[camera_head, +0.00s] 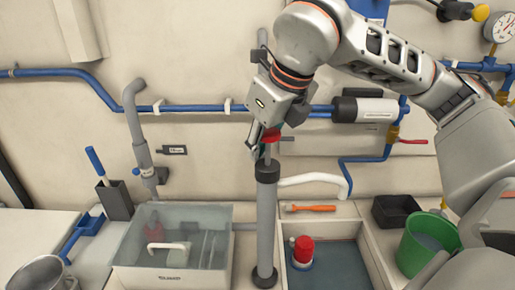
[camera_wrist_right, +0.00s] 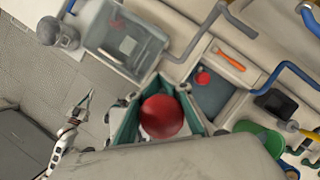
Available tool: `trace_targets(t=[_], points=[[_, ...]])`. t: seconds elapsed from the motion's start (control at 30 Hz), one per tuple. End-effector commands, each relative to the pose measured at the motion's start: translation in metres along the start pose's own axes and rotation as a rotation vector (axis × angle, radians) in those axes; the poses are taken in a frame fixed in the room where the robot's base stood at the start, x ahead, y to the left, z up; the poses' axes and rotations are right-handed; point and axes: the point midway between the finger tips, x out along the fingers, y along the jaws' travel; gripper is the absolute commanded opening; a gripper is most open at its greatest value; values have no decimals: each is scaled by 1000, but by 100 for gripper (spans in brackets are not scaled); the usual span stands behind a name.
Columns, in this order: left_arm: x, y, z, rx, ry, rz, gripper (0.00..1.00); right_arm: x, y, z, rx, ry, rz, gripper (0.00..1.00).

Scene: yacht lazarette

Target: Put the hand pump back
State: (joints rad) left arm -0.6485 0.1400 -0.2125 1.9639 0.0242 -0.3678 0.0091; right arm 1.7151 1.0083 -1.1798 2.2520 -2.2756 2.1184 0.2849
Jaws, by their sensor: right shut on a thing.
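The hand pump appears to be the tall grey tube (camera_head: 267,220) with a black collar, a dark foot and a red knob at its top. It stands upright in the head view, between the clear-lidded bin and the open compartment. I cannot tell whether its foot touches anything. My right gripper (camera_head: 264,142) is shut at the red knob, which also shows as a red ball (camera_wrist_right: 165,116) between the green finger pads in the right wrist view. My left gripper (camera_wrist_right: 81,106) shows small at the left of the wrist view, far from the pump; its jaws are unclear.
A clear-lidded bin (camera_head: 135,277) is left of the pump. An open compartment (camera_head: 330,258) with a red-capped bottle (camera_head: 303,250) is right. An orange tool (camera_head: 311,208), black tray (camera_head: 383,211) and green bucket (camera_head: 413,262) lie further right. Blue pipes (camera_head: 208,106) cross the wall behind.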

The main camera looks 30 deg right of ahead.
Motion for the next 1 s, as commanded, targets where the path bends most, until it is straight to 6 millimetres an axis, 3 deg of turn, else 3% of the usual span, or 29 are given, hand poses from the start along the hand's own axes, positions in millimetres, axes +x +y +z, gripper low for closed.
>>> trace_targets(t=[0.3, 0.33, 0.4, 0.83, 1.0], points=[[2, 0, 3, 0, -1, 0, 0, 2, 0, 0, 0, -5, 0, 0], [1, 0, 2, 0, -1, 0, 0, 2, 0, 0, 0, -2, 0, 21], [1, 0, 2, 0, -2, 0, 0, 1, 0, 0, 0, -2, 0, 36], [0, 0, 2, 0, -3, 0, 0, -1, 0, 1, 0, -3, 0, 36], [0, 0, 3, 0, -4, 1, 0, -20, 0, 3, 0, -8, -1, 36]])
